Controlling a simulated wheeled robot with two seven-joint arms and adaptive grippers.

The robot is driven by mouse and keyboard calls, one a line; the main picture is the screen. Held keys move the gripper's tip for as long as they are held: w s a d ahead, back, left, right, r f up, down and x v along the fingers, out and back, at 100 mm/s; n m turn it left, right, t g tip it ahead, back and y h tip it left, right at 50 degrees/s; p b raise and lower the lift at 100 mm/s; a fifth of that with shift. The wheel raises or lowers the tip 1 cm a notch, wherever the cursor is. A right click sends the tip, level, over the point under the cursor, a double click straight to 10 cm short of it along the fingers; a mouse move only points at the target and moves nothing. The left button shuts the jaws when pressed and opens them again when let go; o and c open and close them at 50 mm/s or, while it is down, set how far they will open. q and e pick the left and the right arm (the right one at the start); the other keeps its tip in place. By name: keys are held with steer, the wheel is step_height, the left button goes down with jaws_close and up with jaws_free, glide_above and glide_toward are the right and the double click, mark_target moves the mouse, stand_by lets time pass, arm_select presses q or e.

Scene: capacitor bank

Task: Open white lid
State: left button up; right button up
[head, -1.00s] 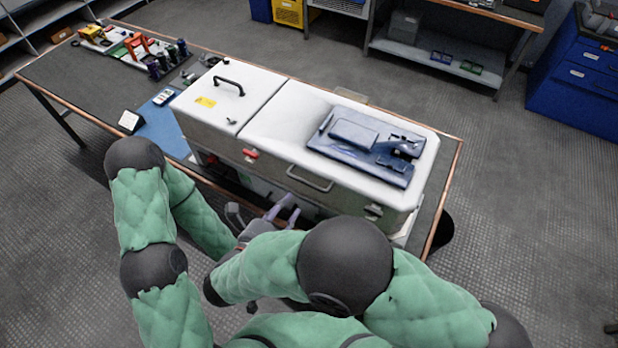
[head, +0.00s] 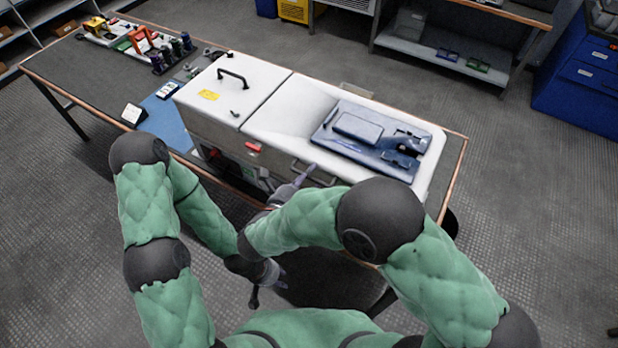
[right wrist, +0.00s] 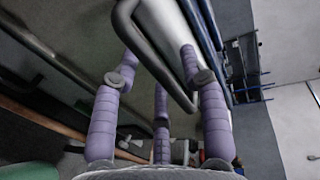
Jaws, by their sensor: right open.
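The white lid (head: 276,113) is the large right-hand cover of a long white case, and it appears closed. A bar handle (head: 322,181) is on its front side. My right gripper (head: 302,177) is at this handle. In the right wrist view the dark looped handle (right wrist: 155,52) passes between the spread purple fingers of the open right gripper (right wrist: 158,62). I cannot tell whether any finger touches it. My left gripper (head: 268,277) hangs low in front of the table, partly hidden by my right arm; its jaws are unclear.
A blue tray-like panel (head: 358,133) lies on the white lid. A smaller lid with a black handle (head: 233,75) is to its left. The table (head: 75,62) carries tools and a blue mat (head: 168,122) at left. Shelving stands behind, with clear floor between.

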jaws_close()
